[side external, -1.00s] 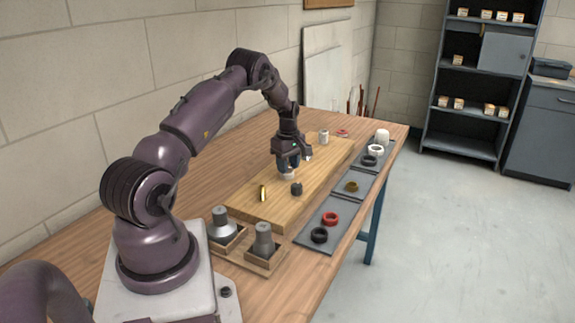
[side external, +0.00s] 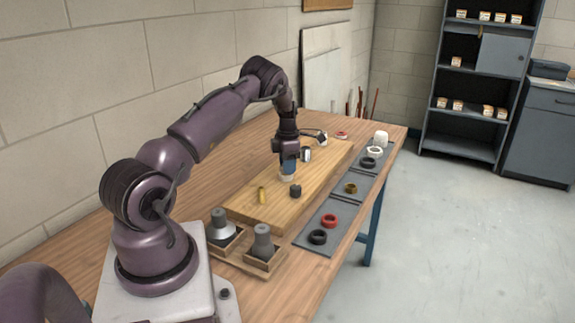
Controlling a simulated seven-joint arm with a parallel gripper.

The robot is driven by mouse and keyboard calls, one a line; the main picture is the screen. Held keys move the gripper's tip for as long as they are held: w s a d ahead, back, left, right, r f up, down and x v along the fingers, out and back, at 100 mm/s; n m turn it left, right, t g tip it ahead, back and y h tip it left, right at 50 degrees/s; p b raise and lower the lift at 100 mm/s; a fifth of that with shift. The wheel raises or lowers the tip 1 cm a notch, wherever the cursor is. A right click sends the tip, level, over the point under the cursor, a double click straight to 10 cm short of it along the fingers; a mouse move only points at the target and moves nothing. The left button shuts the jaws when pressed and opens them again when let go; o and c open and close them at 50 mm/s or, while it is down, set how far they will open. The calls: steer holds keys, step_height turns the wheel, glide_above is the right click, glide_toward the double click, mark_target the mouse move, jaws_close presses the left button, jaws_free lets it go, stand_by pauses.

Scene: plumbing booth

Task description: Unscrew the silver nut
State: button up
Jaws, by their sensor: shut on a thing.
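My gripper (side external: 287,171) points straight down over the wooden board (side external: 245,209), with its blue fingers low. It is shut on a small pale, silvery piece (side external: 286,178) that shows just under the fingers and appears to be the silver nut. The fingers hide most of this piece, so its thread and fit cannot be seen. A dark round fitting (side external: 295,191) stands on the board just in front and to the right. A brass fitting (side external: 262,195) stands to the left.
A silvery cylinder (side external: 306,155) shows right of my gripper. Grey mats (side external: 325,221) along the right edge carry red, black, brass and white rings. A wooden holder (side external: 262,262) with two grey-topped parts stands at the front. Bare bench lies left of the board.

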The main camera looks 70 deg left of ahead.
steer(key=o, duration=1.6)
steer(key=shift+r, duration=0.1)
steer(key=shift+r, duration=2.45)
steer(key=shift+c, duration=0.4)
